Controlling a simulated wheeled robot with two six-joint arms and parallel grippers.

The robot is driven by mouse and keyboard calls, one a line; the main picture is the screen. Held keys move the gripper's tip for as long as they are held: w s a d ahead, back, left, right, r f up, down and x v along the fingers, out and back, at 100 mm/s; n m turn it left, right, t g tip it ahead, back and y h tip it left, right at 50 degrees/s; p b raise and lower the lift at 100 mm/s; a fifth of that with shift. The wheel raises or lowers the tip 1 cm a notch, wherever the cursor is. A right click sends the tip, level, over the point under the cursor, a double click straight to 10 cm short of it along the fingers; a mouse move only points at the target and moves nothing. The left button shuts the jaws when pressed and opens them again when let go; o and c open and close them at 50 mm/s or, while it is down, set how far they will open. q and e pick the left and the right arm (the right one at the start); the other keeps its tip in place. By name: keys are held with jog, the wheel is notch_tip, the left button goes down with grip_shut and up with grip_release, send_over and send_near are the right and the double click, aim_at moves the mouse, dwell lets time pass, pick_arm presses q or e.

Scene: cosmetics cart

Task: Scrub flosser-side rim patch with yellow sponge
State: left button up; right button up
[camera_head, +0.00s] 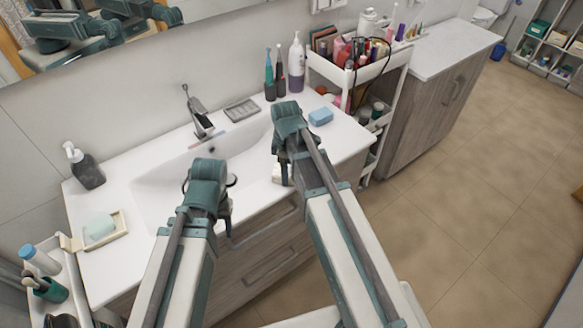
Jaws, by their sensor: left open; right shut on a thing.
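A pale cream-yellow block (277,174), which looks like the yellow sponge, shows at the tip of my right gripper (283,168). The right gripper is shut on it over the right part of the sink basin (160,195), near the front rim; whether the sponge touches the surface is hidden. My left gripper (226,193) is open and empty over the middle front of the basin. Two upright handheld devices, one teal (269,78) and one dark (280,75), stand at the back right; one may be the flosser. No rim patch shows clearly beside them.
A blue sponge (321,117) lies on the right counter. A pump bottle (296,65), grey soap tray (241,109) and faucet (197,115) stand along the back. A dark dispenser (86,168) and soap dish (120,225) are left. A loaded white cart (397,62) stands right.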

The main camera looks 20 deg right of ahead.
jog(key=shift+w, duration=0.1)
